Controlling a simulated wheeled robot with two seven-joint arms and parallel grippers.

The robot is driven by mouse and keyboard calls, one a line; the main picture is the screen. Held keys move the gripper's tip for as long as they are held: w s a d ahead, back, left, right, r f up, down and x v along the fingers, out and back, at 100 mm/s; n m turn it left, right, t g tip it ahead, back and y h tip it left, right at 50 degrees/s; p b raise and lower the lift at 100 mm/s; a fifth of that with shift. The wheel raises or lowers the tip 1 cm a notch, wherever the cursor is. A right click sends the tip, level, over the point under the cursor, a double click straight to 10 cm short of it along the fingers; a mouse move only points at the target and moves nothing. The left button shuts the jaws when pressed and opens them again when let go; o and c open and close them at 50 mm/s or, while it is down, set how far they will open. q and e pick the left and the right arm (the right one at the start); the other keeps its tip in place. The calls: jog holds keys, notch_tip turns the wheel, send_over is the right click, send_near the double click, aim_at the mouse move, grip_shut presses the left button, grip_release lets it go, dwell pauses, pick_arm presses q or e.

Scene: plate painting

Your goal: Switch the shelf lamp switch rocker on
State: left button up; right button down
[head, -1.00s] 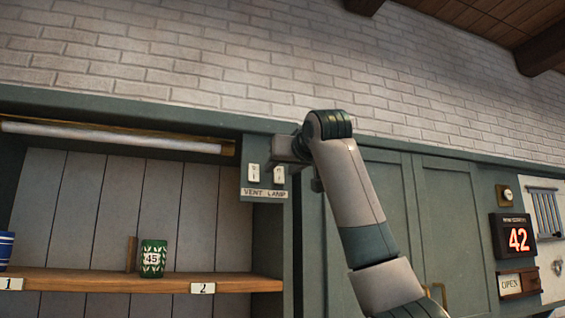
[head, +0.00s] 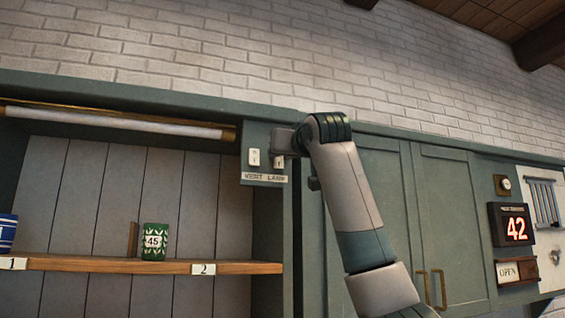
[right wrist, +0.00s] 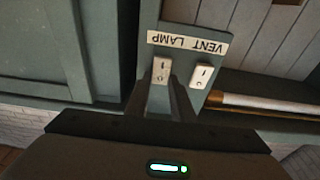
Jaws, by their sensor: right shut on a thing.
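The lamp switch rocker (head: 279,160) is on a green panel above the VENT LAMP label (head: 264,178). In the right wrist view, where the label is upside down, the lamp rocker (right wrist: 162,69) is a pale plate directly at my fingertips. My right gripper (right wrist: 166,90) is shut at the lamp rocker, its fingers over the plate's edge. In the head view my right gripper (head: 286,141) partly covers that plate. The vent rocker (right wrist: 202,75) sits beside it, apart from the fingers. The shelf lamp tube (head: 110,122) looks pale, with no clear glow. My left gripper is out of view.
Closed green cabinet doors (head: 445,215) stand to the right, with a red 42 display (head: 516,228) beyond.

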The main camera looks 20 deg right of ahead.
pick_arm(q)
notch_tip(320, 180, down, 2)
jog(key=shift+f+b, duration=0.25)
jog(key=shift+b, duration=0.5)
pick_arm(e)
jog(key=shift+f+t, duration=0.2)
jog(key=shift+t, duration=0.6)
jog(key=c, duration=1.5)
grip_release()
jog(key=shift+s, duration=0.1)
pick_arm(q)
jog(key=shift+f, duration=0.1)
pick_arm(e)
jog(key=shift+s, duration=0.1)
pick_arm(q)
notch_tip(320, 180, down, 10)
jog(key=b, duration=1)
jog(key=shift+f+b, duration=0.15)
jog(key=shift+b, duration=0.15)
pick_arm(e)
jog(key=v, duration=1.7)
jog(key=shift+s, duration=0.1)
